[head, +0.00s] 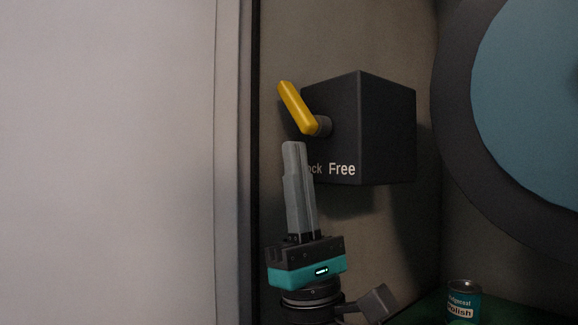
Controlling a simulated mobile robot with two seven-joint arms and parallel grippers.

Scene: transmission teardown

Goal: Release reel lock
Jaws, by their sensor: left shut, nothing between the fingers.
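The reel lock is a dark box (387,130) on the wall, with a yellow lever (296,107) on a short grey pivot at its left face. The lever tilts up and to the left. White lettering on the box reads "Free", and beside it "ock", its start hidden behind my gripper. My left gripper (294,146) points up from below, its fingers shut together with nothing between them. Its tips are just under the lever's lower end, with a small gap in the picture. I cannot tell the gap in depth. My right gripper is not in view.
A large round reel (520,100) with a blue face and dark rim stands at the right. A small can (463,302) labelled "Polish" stands on a green surface at the lower right. A pale panel (110,160) fills the left side.

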